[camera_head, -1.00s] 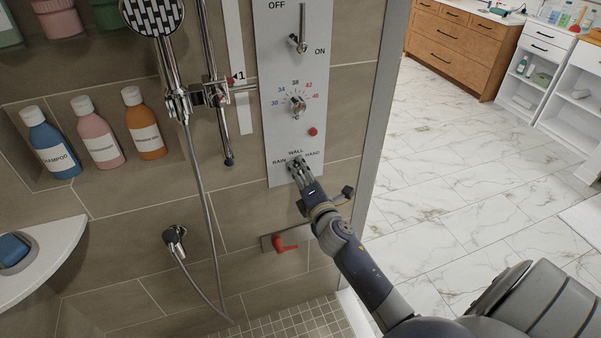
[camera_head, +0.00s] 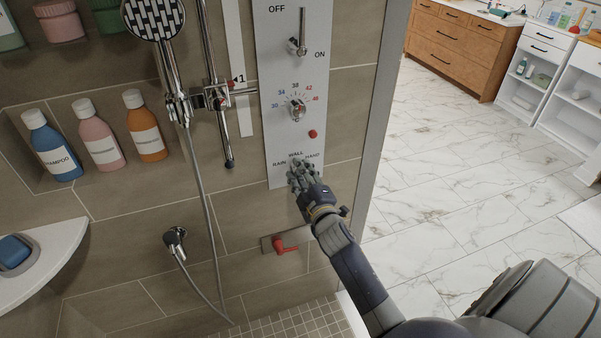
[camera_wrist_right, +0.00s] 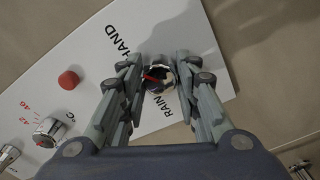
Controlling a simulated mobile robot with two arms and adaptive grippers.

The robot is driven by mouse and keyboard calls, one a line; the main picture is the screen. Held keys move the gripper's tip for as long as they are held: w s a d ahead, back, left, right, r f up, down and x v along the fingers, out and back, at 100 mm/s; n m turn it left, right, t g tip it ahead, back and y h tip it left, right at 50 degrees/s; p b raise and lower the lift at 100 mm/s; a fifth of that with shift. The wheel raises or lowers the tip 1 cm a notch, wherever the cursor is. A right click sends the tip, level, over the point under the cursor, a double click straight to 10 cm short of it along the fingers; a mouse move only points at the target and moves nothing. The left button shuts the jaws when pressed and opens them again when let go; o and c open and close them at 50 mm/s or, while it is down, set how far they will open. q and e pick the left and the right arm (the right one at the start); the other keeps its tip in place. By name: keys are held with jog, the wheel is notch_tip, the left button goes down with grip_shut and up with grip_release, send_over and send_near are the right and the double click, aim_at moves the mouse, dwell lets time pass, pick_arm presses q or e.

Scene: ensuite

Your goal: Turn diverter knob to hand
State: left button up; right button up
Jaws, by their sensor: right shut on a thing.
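The diverter knob (camera_wrist_right: 168,88) is a small round chrome knob with a red mark, low on the white shower panel (camera_head: 284,83). Labels RAIN, WALL and HAND surround it in the head view. My right gripper (camera_head: 302,172) covers most of the knob there. In the right wrist view, the fingers of my right gripper (camera_wrist_right: 157,72) close on the knob from both sides. The red mark points toward the upper left of that view, roughly between the knob and the HAND label; its exact setting is unclear. WALL is hidden there. My left gripper is out of view.
The temperature knob (camera_head: 296,109) and the ON/OFF lever (camera_head: 299,45) sit above on the panel. Open marble floor (camera_head: 440,170) lies right.

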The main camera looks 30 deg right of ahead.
jog(key=shift+m, duration=0.6)
jog(key=o, duration=1.1)
jog(key=v, duration=1.2)
jog(key=shift+f, duration=0.1)
